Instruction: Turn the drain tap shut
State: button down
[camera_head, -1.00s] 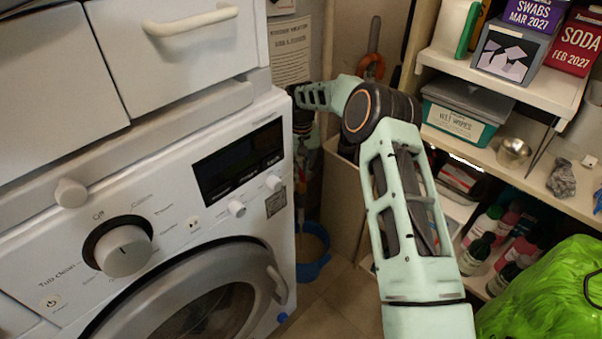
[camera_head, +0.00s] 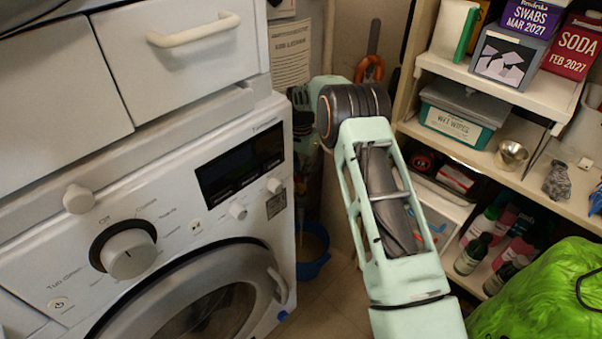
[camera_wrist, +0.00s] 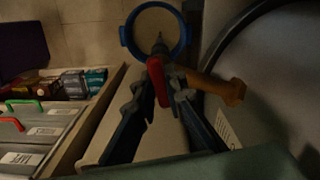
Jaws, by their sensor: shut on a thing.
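The drain tap shows in the wrist view as a red lever (camera_wrist: 157,82) with a brass-coloured body (camera_wrist: 218,88) reaching to the right. My gripper (camera_wrist: 164,80) is closed around the red lever, with one dark finger on each side of it. The lever lies roughly lengthwise between the fingers. A blue bucket (camera_wrist: 124,36) is beyond the tap, with its round opening towards the camera. In the head view the blue bucket (camera_head: 312,270) stands on the floor beside the washing machine. My gripper and the tap are hidden there.
The white washing machine (camera_head: 180,222) stands at the left, its side close to my arm. Shelves (camera_head: 535,95) with boxes and bottles are at the right, and a green bag (camera_head: 535,295) is at the lower right. Some bare floor (camera_head: 325,300) shows between them.

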jog(key=m, duration=0.5)
dwell(0.5)
jog(key=c, duration=2)
grip_release()
jog(key=shift+o, duration=0.2)
jog(key=shift+r, duration=0.1)
notch_tip(320, 180, up, 12)
jog(key=shift+o, duration=0.4)
